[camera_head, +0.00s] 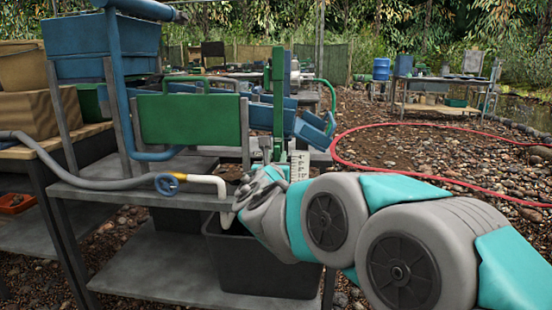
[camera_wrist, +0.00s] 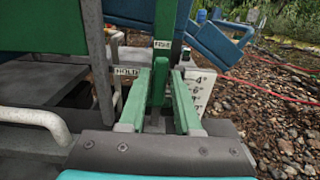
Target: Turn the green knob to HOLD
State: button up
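In the wrist view the green knob (camera_wrist: 160,82) shows as a narrow upright bar in front of a green post (camera_wrist: 166,20). A white label reading HOLD (camera_wrist: 127,71) is to its left, and another small label (camera_wrist: 162,44), hard to read, is above it. My gripper (camera_wrist: 162,80) has its two green fingers apart, one on each side of the knob. The fingers look open, and contact with the knob cannot be made out. In the head view my gripper (camera_head: 268,178) is at the post's foot, and my wrist hides most of the knob area.
A white scale plate (camera_wrist: 198,88) stands just right of the fingers. A green panel (camera_head: 190,118) stands behind. A dark tub (camera_head: 260,265) is below. A red hose (camera_head: 350,165) lies on gravel.

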grip_shut()
jog(key=shift+d+m+b, duration=0.1)
jog(key=shift+m+b, duration=0.6)
jog(key=shift+b, duration=0.15)
jog(key=shift+m+b, duration=0.3)
jog(key=shift+m, duration=0.1)
jog(key=shift+f+m+b, duration=0.1)
jog(key=shift+m+b, duration=0.3)
jog(key=shift+m, duration=1.2)
jog(key=m, duration=0.6)
jog(key=shift+d+f, duration=0.1)
jog(key=shift+d, duration=0.05)
jog(key=m, duration=0.6)
jog(key=shift+f, duration=0.1)
jog(key=shift+m, duration=0.4)
